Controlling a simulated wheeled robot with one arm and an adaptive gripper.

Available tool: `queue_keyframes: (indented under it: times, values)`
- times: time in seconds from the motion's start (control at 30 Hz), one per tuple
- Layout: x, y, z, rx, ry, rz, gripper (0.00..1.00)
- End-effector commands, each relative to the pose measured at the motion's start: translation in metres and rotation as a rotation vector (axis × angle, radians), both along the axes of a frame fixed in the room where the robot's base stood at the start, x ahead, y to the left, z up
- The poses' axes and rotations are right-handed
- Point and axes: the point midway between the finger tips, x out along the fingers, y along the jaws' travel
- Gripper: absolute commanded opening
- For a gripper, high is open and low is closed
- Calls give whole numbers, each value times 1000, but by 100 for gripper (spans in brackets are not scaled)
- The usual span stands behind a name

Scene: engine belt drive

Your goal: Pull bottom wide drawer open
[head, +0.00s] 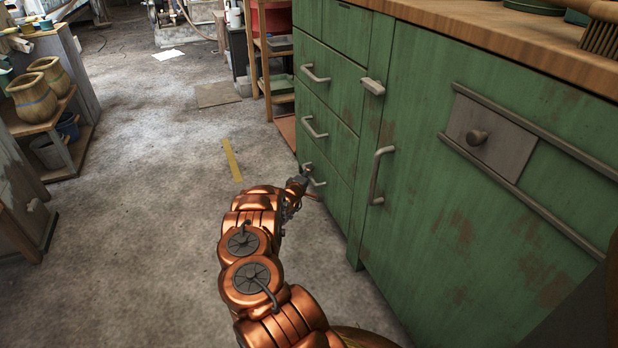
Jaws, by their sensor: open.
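A green worn cabinet (430,200) stands on the right, with a stack of drawers on its left part. The bottom drawer (333,190) has a grey bar handle (314,177) and its front looks flush with the cabinet. My gripper (303,184) is at this handle, at the end of my copper arm. It is open, small in the picture and partly hidden by my wrist, so I cannot tell whether its fingers are around the handle or only beside it. The middle drawer handle (314,127) and the top drawer handle (315,75) are above, clear of my arm.
A cabinet door with a vertical handle (376,175) is right of the drawers. A wooden worktop (480,40) lies on top. A shelf with pots (35,95) stands at the left. The concrete floor (150,200) between is mostly free, with a yellow strip (231,160) on it.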

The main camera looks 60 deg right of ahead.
Motion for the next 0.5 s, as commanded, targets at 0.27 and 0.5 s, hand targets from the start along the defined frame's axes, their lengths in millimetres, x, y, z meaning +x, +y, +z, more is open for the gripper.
queue_keyframes:
  times: [0.27,0.5]
  values:
    - [0,-2,0,1,-1,0,41]
    - [0,-2,0,1,-1,0,24]
